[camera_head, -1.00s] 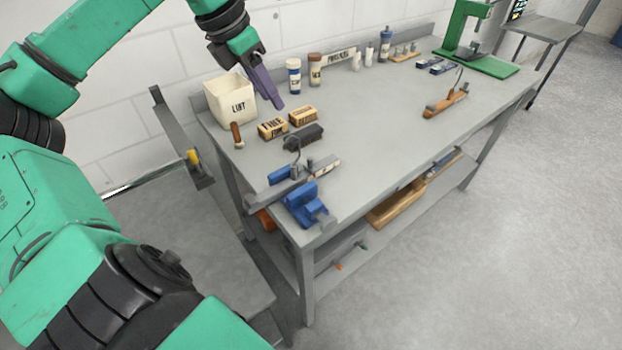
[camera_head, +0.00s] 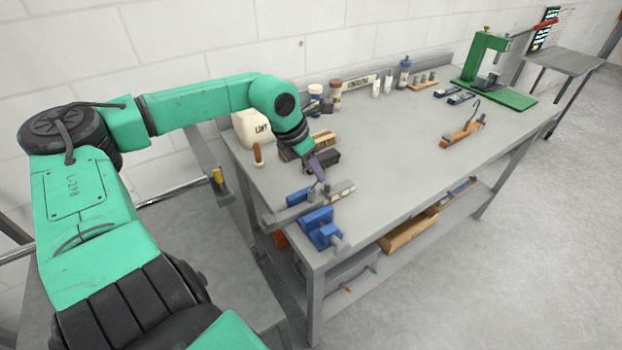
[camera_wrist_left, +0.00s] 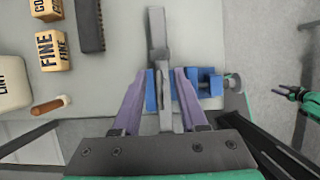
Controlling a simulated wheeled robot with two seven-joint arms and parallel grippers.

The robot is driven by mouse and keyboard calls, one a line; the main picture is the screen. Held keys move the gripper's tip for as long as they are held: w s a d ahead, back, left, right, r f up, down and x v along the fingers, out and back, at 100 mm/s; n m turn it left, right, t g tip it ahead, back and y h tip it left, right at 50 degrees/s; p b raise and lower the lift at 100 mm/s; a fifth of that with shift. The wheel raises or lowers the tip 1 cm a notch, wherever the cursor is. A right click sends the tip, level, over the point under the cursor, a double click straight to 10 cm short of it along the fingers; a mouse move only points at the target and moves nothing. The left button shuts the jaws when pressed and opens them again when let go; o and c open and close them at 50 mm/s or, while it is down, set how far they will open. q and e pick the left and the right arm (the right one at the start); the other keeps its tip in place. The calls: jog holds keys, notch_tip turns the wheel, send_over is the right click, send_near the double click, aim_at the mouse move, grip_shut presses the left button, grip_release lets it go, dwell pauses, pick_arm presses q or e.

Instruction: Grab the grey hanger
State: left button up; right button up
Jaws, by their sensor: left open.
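In the left wrist view, the open fingers (camera_wrist_left: 160,78) lie on either side of the grey bar (camera_wrist_left: 158,40), apart from each other. The blue vise (camera_wrist_left: 210,82) shows behind them. I cannot tell whether a finger touches the bar. A small green and dark part, seemingly my right arm's end, shows at the right edge there.
A brown hanger-like piece with a hook (camera_head: 462,133) lies farther along the workbench (camera_head: 390,170). Marked wooden blocks (camera_wrist_left: 52,48), a dark brush (camera_wrist_left: 90,25) and a white bin (camera_head: 251,130) stand near my gripper. The bench's middle is clear.

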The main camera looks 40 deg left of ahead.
pick_arm(q)
jog(key=shift+w+f, duration=0.25)
jog(key=shift+f, duration=0.35)
jog(key=shift+d+r, duration=0.1)
grip_shut()
dwell(0.9)
